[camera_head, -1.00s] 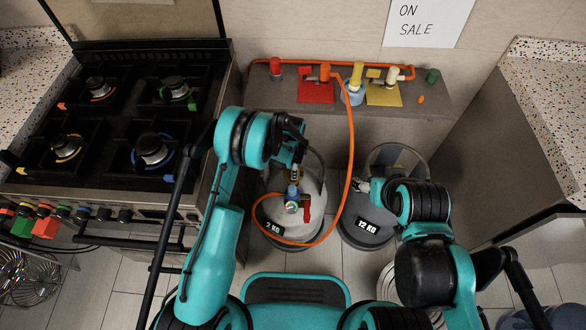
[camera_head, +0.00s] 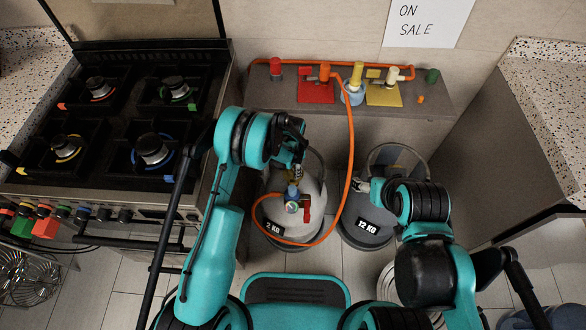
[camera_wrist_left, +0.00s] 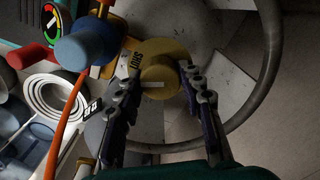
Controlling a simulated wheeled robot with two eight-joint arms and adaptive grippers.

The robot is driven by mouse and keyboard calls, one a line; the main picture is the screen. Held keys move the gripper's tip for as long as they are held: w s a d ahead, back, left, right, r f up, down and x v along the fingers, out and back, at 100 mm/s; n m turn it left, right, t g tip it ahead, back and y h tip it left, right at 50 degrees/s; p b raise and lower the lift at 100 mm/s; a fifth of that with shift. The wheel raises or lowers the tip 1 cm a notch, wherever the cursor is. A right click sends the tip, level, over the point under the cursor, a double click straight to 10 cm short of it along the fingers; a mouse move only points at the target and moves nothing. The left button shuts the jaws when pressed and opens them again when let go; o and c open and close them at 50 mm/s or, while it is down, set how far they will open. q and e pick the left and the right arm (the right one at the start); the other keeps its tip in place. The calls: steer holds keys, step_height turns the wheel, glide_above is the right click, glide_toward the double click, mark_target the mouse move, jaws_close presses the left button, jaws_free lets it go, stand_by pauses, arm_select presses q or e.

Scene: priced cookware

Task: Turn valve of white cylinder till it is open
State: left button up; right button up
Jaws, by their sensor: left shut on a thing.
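The white cylinder (camera_head: 278,232) stands on the floor between the stove and the grey cylinder. A regulator with a blue body and a red lever (camera_head: 306,203) sits on its top. In the left wrist view, the round yellow valve knob (camera_wrist_left: 160,70) carries the word SHUT and a pale mark. My left gripper (camera_wrist_left: 162,88) has one finger on each side of this knob and is shut on it. In the head view, my left gripper (camera_head: 298,168) is over the cylinder's top and hides most of the knob. My right gripper (camera_head: 364,186) is beside the grey cylinder; its fingers are too small to read.
The grey 12 KG cylinder (camera_head: 366,228) stands close on the right. An orange hose (camera_head: 349,150) runs from the regulator up to the shelf (camera_head: 435,106) with coloured valves. The stove (camera_head: 125,150) is on the left. Floor shows in front of the cylinders.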

arm_select(q)
steer(key=n, duration=0.5)
steer(key=shift+n, duration=0.3)
steer(key=n, duration=0.5)
steer(key=shift+n, duration=0.4)
steer(key=o, duration=1.2)
steer(key=shift+c, duration=0.2)
steer(key=shift+r, duration=0.15)
step_height(320, 180, up, 12)
